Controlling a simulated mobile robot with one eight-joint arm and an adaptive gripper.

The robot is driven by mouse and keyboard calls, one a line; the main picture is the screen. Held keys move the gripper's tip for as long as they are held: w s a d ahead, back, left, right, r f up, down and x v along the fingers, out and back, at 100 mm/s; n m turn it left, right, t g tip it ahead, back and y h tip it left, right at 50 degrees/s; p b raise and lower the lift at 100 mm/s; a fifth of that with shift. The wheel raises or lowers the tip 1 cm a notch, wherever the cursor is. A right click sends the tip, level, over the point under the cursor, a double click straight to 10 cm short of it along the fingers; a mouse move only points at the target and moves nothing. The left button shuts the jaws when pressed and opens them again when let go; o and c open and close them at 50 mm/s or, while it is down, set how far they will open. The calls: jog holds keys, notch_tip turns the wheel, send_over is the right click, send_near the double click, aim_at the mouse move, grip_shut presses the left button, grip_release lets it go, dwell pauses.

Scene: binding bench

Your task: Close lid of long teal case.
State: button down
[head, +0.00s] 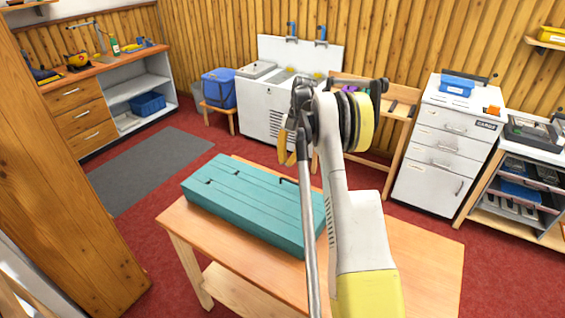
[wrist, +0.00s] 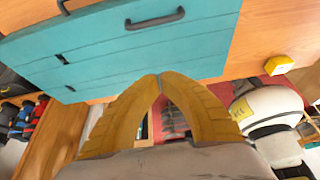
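The long teal case (head: 240,205) lies lengthwise on the wooden table in the head view. Its top shows long seams, small dark notches and a dark handle (head: 288,181). In the wrist view the teal case (wrist: 110,50) fills the upper part, with the handle (wrist: 155,19) near the top. I cannot tell how far the lid stands open. My gripper (head: 292,160) is above and beyond the case's right part, apart from it in the head view. In the wrist view its yellow fingers (wrist: 158,77) meet at the tips with nothing visible between them.
The table (head: 420,262) is bare to the right of my arm. A small yellow block (wrist: 278,65) shows at the right in the wrist view. A white sink cabinet (head: 265,110) and a white drawer cabinet (head: 440,150) stand behind. A wooden post (head: 60,170) fills the left.

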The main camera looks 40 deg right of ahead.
jog(key=shift+w+d+f+y, duration=0.2)
jog(key=shift+d+f+y, duration=0.2)
jog(key=shift+d+f, duration=0.25)
jog(key=shift+a+f, duration=0.1)
jog(key=v, duration=0.7)
jog(key=shift+r, duration=0.2)
jog(key=shift+w, duration=0.15)
